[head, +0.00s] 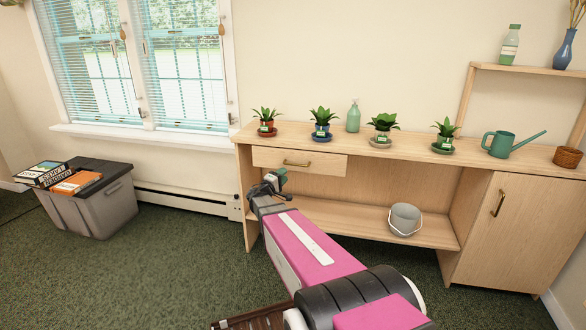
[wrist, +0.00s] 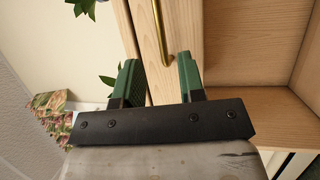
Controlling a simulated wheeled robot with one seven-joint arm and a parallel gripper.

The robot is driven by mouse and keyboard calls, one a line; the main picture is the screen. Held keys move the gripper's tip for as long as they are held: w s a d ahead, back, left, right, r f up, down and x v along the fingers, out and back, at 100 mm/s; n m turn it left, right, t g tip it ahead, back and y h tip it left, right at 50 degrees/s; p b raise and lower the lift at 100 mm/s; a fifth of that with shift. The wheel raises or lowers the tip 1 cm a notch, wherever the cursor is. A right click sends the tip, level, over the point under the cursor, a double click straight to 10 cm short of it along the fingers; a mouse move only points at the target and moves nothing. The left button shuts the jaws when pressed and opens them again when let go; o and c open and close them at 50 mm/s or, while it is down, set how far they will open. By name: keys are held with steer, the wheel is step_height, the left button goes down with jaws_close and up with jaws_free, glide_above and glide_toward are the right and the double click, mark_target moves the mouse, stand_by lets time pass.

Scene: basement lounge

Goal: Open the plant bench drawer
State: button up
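The plant bench (head: 340,140) is pale wood and stands along the wall. Its drawer (head: 328,164) is at the upper left and looks shut, with its front flush below the top. A brass bar handle (head: 296,163) sits across the drawer front. My gripper (head: 279,174) is in front of the drawer, low and left of the handle in the head view. In the wrist view my gripper (wrist: 158,60) has its two green fingers apart with nothing between them. The handle (wrist: 159,30) runs ahead of the gap between the fingertips; I see no contact.
Several potted plants, a soap bottle (head: 353,116) and a watering can (head: 511,143) stand on the bench top. A grey bucket (head: 404,220) is on the lower shelf. A cupboard door (head: 520,230) is at right. A grey bin (head: 92,208) stands at left; carpet between is clear.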

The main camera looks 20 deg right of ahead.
mark_target(298, 160)
steer(key=x, duration=0.9)
steer(key=shift+w+d+r, duration=0.1)
steer(key=shift+w+d, duration=0.05)
steer(key=shift+d, duration=0.1)
steer(key=shift+c, duration=0.3)
jaws_close()
